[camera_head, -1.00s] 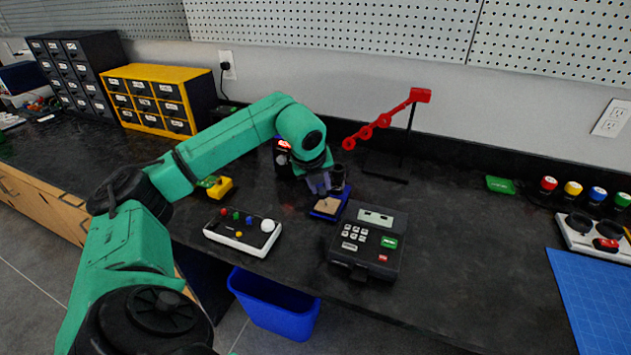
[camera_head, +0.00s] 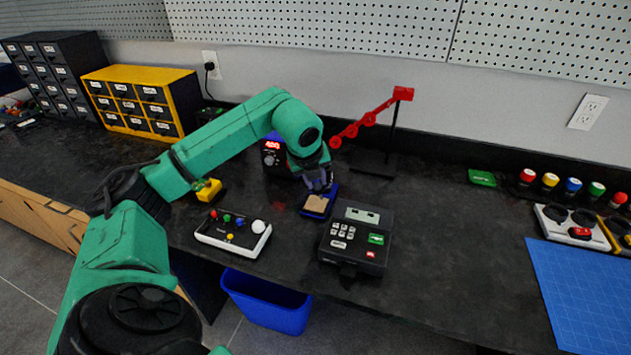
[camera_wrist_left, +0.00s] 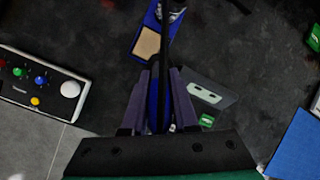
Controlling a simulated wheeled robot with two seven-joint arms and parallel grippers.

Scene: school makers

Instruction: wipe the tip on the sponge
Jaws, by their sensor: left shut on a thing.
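The sponge (camera_head: 316,203) is a tan pad in a blue tray on the dark bench; it also shows in the left wrist view (camera_wrist_left: 148,43), left of the held tool. My left gripper (camera_head: 319,184) is just behind and above the sponge in the head view. In the wrist view its fingers (camera_wrist_left: 160,112) are shut on a soldering iron with a blue handle (camera_wrist_left: 156,103) and a dark shaft. The iron's tip is hard to make out, and I cannot tell whether it touches the sponge. My right gripper is out of view.
A soldering station (camera_head: 273,155) with a red display stands left of the gripper. A keypad box (camera_head: 356,238) sits close at the sponge's right front. A white button panel (camera_head: 232,233) lies front left. A red arm on a stand (camera_head: 372,120) rises behind right.

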